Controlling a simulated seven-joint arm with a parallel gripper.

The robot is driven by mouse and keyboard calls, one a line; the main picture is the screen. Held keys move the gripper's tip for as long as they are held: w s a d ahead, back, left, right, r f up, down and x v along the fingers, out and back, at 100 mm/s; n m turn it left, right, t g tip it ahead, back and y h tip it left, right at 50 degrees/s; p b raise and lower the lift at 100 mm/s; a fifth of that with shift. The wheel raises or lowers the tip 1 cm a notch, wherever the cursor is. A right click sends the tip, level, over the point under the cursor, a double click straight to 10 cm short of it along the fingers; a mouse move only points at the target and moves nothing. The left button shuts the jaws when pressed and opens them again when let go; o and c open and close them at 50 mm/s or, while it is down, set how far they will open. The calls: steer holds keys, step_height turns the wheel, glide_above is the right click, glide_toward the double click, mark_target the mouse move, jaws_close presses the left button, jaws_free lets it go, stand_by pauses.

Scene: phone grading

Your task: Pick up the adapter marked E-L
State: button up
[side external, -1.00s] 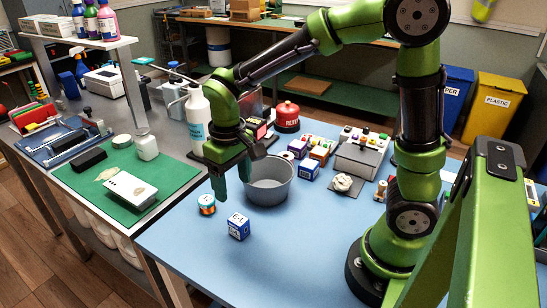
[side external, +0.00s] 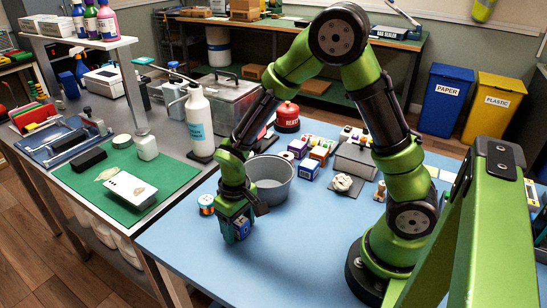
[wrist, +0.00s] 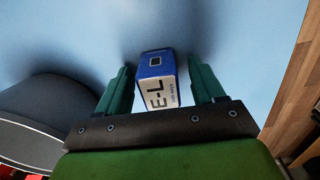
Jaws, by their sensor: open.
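The adapter marked E-L is a small blue and white box (wrist: 156,65) on the blue table. In the wrist view it lies between the two green fingers of my gripper (wrist: 161,90), with a visible gap on the right side and a narrower one on the left. The fingers are open and not closed on it. In the side external view my gripper (side external: 234,226) is low over the table, and the adapter (side external: 243,229) is mostly hidden behind the fingers.
A grey bucket (side external: 271,182) stands close behind my gripper. A spool (side external: 206,204) sits just left of it. More small boxes (side external: 309,168) and a grey device (side external: 356,157) are farther back. The front of the table (side external: 290,270) is clear.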

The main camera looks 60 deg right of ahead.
steer(key=shift+c, duration=0.5)
steer(key=c, duration=0.9)
steer(key=shift+c, duration=0.2)
